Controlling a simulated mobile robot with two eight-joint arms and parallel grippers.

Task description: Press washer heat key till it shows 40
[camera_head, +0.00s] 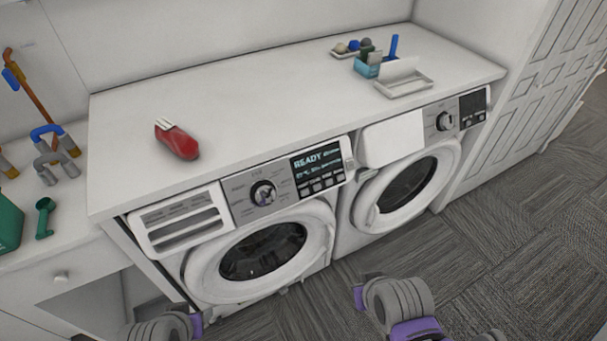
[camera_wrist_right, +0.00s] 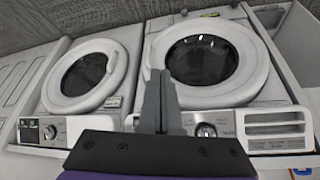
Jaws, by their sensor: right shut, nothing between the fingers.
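The washer (camera_head: 205,275) is the left of two white front loaders in the camera_head view. Its dark display (camera_head: 318,165) reads READY, with a smaller line beneath that I cannot read surely. A row of small keys (camera_head: 320,185) runs under it, right of the round dial (camera_head: 263,193). In the right wrist view, the picture is upside down and the washer (camera_wrist_right: 235,90) is on the right, its dial (camera_wrist_right: 206,131) beside my fingers. My right gripper (camera_wrist_right: 160,78) is shut and empty; its fingers and body hide the display there. My left gripper is out of view.
A second machine (camera_head: 345,235) stands to the right. The white counter (camera_head: 250,105) above holds a red object (camera_head: 177,142), a teal caddy (camera_head: 367,68) and a white tray (camera_head: 405,87). Grey carpet tile (camera_head: 510,225) in front is clear.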

